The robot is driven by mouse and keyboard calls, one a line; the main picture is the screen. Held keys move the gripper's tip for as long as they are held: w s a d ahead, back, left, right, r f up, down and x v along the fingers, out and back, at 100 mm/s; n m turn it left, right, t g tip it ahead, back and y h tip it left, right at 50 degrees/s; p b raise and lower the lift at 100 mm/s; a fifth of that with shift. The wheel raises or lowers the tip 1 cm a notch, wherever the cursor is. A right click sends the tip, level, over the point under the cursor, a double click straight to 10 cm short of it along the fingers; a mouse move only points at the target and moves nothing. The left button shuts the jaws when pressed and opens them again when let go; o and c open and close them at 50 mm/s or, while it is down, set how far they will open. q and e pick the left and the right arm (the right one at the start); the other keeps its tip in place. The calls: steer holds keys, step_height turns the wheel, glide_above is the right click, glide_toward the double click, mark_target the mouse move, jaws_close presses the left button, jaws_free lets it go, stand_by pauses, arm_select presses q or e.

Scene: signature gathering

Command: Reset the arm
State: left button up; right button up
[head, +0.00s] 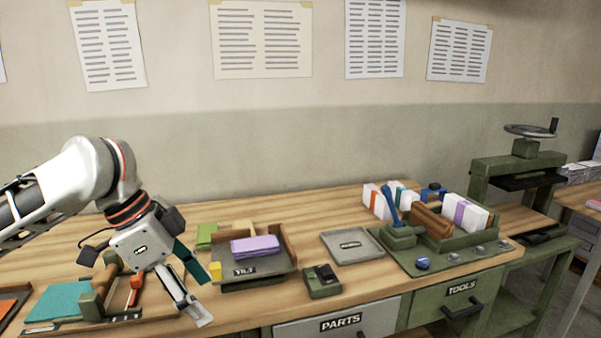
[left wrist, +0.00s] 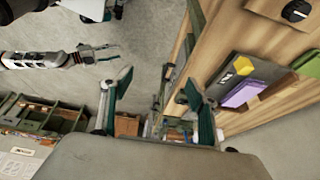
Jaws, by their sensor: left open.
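My left arm comes in from the left in the head view. Its gripper (head: 204,300) hangs tilted down over the front edge of the workbench, just left of the TILT tray (head: 262,280). Its fingers are apart with nothing between them. In the left wrist view the two green-padded fingers (left wrist: 156,82) stand wide apart, with floor and bench side beyond. My right arm shows at the upper left of the left wrist view; its gripper (left wrist: 102,53) looks open and empty, out over the floor. The right arm is not in the head view.
The TILT tray holds a purple block (head: 255,245). A teal pad station (head: 60,301) sits left, partly behind the gripper. A small dark device (head: 322,283), a flat grey tray (head: 352,245) and a green organizer (head: 440,262) stand to the right. A press (head: 515,165) stands far right.

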arm_select(q)
steer(key=w+d+f+n+t+h, duration=0.25)
steer(key=d+f, duration=0.35)
steer(key=f, duration=0.5)
steer(key=w+d+f+n+t+h, duration=0.25)
steer(key=d+f, duration=0.35)
steer(key=f, duration=0.5)
steer(key=s+a+f+n+t+y, duration=0.2)
steer(key=s+a+f, duration=0.1)
steer(key=f, duration=0.3)
steer(key=s+a+f+n+t+y, duration=0.1)
steer(key=s+a+f+n+t, duration=0.15)
steer(key=f, duration=0.35)
steer(key=s+a+f+y, duration=0.3)
steer(key=s+a+f, duration=0.6)
steer(key=s, duration=0.3)
steer(key=shift+s+a+n+y, duration=0.2)
steer(key=shift+s+n+y, duration=0.05)
steer(key=shift+n+y, duration=0.15)
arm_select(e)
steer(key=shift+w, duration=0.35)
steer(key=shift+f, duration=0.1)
